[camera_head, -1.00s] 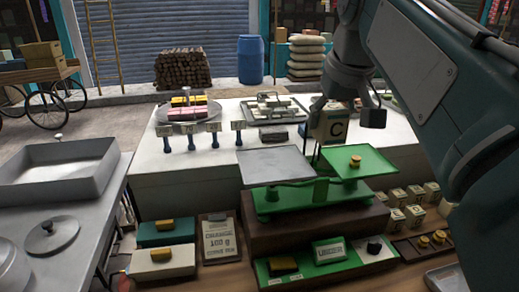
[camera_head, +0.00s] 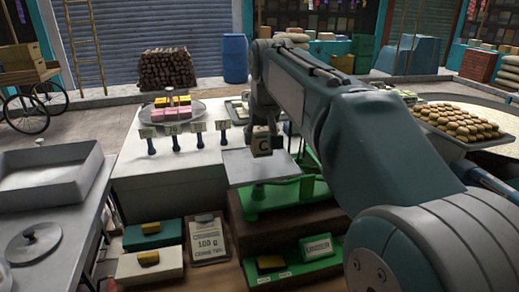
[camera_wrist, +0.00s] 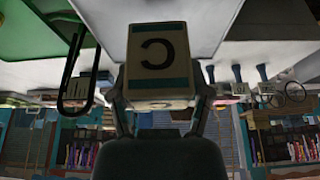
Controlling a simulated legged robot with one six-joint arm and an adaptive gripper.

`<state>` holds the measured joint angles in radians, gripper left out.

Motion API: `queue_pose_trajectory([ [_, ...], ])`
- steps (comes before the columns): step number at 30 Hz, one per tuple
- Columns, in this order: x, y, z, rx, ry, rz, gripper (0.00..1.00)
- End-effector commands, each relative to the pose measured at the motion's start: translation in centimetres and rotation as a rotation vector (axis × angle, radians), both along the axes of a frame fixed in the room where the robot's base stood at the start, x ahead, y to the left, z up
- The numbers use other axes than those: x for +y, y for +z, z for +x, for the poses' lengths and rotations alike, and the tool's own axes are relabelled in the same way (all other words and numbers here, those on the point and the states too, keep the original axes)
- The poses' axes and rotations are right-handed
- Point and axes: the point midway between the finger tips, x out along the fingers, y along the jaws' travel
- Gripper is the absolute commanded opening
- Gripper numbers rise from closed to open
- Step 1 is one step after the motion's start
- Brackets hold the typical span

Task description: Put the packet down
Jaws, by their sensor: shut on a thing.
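The packet (camera_head: 261,140) is a small cream and teal block with a black letter C. My gripper (camera_head: 262,124) is shut on it, at the far part of the scale's grey left pan (camera_head: 262,170). I cannot tell whether the packet touches the pan. The wrist view shows the packet (camera_wrist: 160,55) upside down between the two fingers of my gripper (camera_wrist: 160,100). The green balance scale (camera_head: 268,199) stands on a dark wooden block. Its right pan is hidden behind my arm in the head view.
A white counter (camera_head: 180,180) lies behind, with blue-handled tags (camera_head: 172,140) and a round tray of pink and yellow blocks (camera_head: 172,112). A 100 G sign (camera_head: 207,242) and lidded boxes (camera_head: 150,265) stand in front. A tray of round brown pieces (camera_head: 455,122) is at right.

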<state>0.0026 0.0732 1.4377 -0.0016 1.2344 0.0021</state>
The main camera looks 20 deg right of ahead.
Motion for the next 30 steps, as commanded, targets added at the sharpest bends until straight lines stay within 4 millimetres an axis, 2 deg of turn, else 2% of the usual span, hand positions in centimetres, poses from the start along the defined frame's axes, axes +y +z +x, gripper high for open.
queue_pose_trajectory([
  [1, 0.3, -0.8, 0.5, 0.003, 0.002, 0.0, 0.14],
  [6, 0.2, -3.1, 0.3, 0.001, 0.0, 0.0, 0.14],
  [17, 0.1, -3.6, 0.3, 0.0, 0.001, 0.0, 0.14],
  [18, 0.1, -3.7, 0.3, 0.0, 0.001, 0.0, 0.68],
  [20, 0.1, -3.6, 0.3, -0.001, 0.001, 0.0, 0.94],
  [21, 0.1, -3.6, 0.3, -0.001, 0.001, 0.0, 0.98],
  [30, 0.1, -3.6, 0.3, 0.0, 0.001, 0.0, 0.98],
])
